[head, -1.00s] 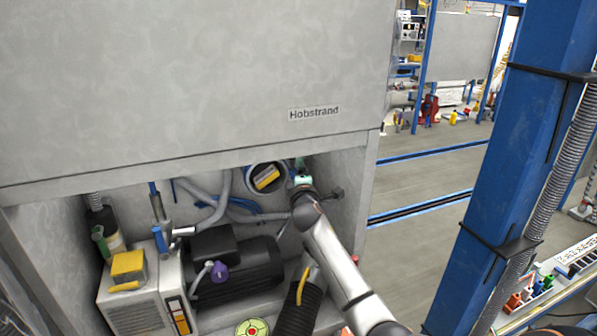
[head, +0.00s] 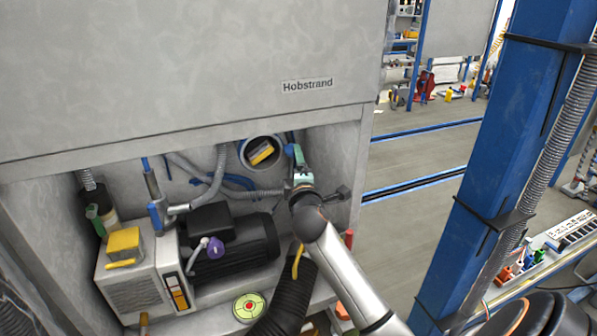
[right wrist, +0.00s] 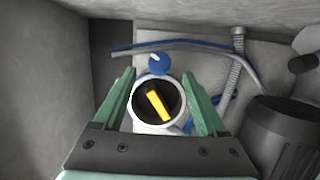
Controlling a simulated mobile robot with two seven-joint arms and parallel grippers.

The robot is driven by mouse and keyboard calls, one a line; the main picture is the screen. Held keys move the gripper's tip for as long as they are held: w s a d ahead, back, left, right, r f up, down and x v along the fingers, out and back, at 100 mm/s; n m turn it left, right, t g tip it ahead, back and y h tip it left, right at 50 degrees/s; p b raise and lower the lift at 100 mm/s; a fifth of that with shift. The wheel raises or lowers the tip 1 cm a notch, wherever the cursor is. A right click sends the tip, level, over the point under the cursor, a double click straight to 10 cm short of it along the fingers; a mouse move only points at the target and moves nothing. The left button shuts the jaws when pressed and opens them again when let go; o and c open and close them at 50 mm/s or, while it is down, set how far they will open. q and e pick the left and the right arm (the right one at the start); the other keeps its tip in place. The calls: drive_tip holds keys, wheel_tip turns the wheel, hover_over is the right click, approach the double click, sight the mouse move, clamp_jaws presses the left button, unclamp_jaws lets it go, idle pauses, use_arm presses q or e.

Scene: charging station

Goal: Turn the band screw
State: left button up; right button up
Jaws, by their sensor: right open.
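A round pale collar (head: 244,153) with a dark opening and a yellow piece inside sits at the back right of the cabinet. The collar also shows between my fingers in the right wrist view (right wrist: 134,108). A blue knob (right wrist: 159,64), which looks like the band screw, stands at its rim, in line with the gap between the fingertips. My right gripper (right wrist: 159,76) is open, one green finger on each side, with no visible grip on anything. In the head view my right gripper (head: 298,160) is just right of the collar and partly hides the knob. My left gripper is not in view.
A black motor (head: 240,250) and a grey box (head: 130,290) with a yellow block fill the cabinet's left and middle. Grey and blue hoses run behind. A black ribbed hose (head: 290,300) lies below my arm. The cabinet's side wall (head: 345,150) is close on the right.

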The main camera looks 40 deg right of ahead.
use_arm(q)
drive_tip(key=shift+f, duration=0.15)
use_arm(e)
drive_tip(key=shift+v, duration=1.3)
drive_tip(key=m+g+h+b, duration=0.2)
drive_tip(key=h+b, duration=0.6)
drive_tip(key=b, duration=1.7)
approach(291, 150)
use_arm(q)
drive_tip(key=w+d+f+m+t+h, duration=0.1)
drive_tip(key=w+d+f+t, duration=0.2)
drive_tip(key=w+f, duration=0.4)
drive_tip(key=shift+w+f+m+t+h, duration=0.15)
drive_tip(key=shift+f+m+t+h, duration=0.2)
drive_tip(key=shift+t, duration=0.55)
use_arm(e)
drive_tip(key=x, duration=0.3)
drive_tip(key=f+x, duration=0.1)
drive_tip(key=x, duration=0.7)
drive_tip(key=shift+d+f, duration=0.15)
drive_tip(key=shift+d, duration=0.15)
clamp_jaws()
